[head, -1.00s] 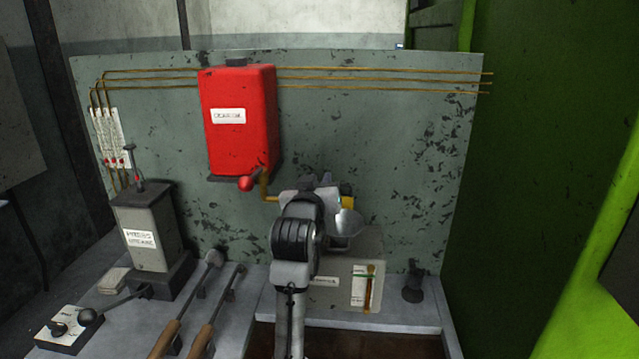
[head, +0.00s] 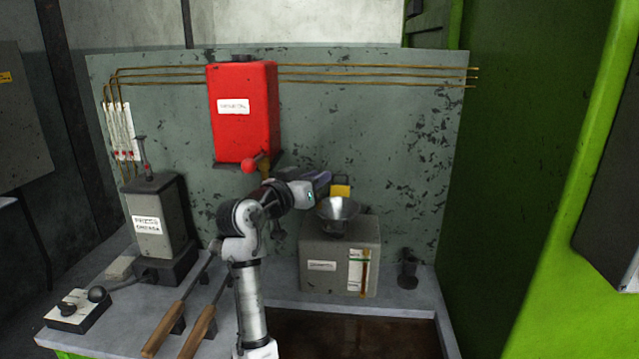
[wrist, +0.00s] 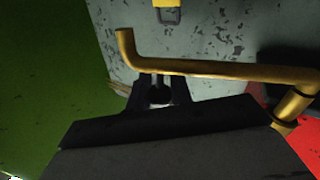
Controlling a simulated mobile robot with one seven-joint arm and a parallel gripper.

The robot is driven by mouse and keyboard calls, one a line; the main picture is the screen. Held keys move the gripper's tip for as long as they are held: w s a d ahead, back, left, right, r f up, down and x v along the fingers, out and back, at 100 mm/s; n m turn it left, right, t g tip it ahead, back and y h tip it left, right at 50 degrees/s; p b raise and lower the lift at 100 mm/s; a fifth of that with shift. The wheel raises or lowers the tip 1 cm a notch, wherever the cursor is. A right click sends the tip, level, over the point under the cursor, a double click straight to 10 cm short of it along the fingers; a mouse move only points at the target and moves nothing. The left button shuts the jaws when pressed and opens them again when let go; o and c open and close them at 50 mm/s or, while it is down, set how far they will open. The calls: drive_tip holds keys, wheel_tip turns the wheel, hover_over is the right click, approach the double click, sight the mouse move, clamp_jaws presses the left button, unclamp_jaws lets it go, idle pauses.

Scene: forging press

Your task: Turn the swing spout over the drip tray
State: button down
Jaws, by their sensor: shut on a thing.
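The swing spout is a brass pipe (wrist: 210,68) with a bent end, crossing the wrist view. At the right of that view it joins an upright brass piece below the red tank (head: 243,112). In the head view only a little brass shows under the tank; my arm hides the rest. My gripper (head: 322,180) is shut on the spout; its fingertips (wrist: 160,88) meet the pipe near the bent end. It is above and left of a metal funnel (head: 338,208). A brown recessed surface (head: 350,332) at the bench front may be the drip tray.
The funnel sits on a grey box (head: 318,266) with a sight gauge. A yellow block (head: 341,191) is behind it. A green wall is at right.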

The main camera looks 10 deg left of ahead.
drive_tip(key=shift+s+a+m+g+h+b, duration=0.3)
drive_tip(key=shift+s+m+g+h+b, duration=0.15)
drive_tip(key=shift+s+m+g+h, duration=0.65)
drive_tip(key=shift+s+a+m+g+h+b, duration=0.35)
drive_tip(key=shift+s+m+g+h, duration=0.45)
drive_tip(key=shift+h, duration=0.6)
drive_tip(key=shift+d, duration=0.1)
drive_tip(key=c, duration=1.3)
unclamp_jaws()
drive_tip(key=b+v, duration=0.4)
drive_tip(key=v, duration=1)
